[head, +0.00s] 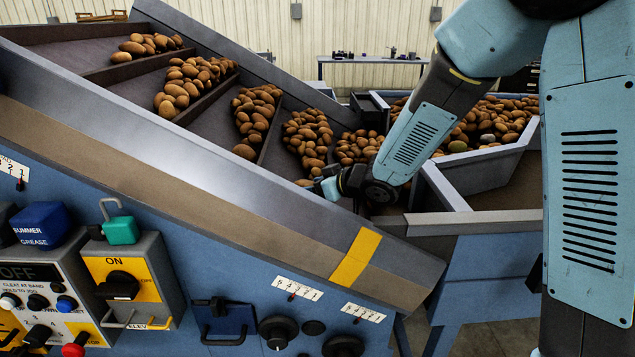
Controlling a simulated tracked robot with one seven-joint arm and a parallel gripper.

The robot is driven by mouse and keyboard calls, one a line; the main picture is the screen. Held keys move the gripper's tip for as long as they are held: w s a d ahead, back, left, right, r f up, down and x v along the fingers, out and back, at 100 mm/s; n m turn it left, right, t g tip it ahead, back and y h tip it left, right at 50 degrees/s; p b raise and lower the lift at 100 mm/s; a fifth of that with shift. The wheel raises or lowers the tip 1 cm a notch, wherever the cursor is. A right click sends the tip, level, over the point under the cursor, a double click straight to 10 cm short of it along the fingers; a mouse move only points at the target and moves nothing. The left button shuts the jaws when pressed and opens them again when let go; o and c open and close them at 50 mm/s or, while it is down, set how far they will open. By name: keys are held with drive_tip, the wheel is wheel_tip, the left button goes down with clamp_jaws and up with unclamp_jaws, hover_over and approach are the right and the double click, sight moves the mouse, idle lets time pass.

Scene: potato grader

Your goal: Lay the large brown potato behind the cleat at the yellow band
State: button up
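My gripper (326,187) is low over the near side rail at the lower end of the inclined conveyor. Its fingers are small and mostly hidden by the wrist and rail, so I cannot tell whether they hold anything. A brown potato (303,183) shows just left of the fingertips; contact is unclear. I cannot pick out one large brown potato from the many brown ones. The yellow band (356,257) crosses the near side rail (230,205), below and right of my gripper. Cleats (206,101) cross the dark belt, with potatoes heaped between them.
A hopper (480,172) full of potatoes stands at the belt's lower end, partly behind my arm. A control panel (45,305) with an ON switch box (133,280) is at the lower left. A workbench (370,60) stands by the back wall.

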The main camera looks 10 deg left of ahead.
drive_tip(key=shift+f, duration=0.1)
drive_tip(key=o, duration=1.2)
drive_tip(key=shift+o, duration=0.2)
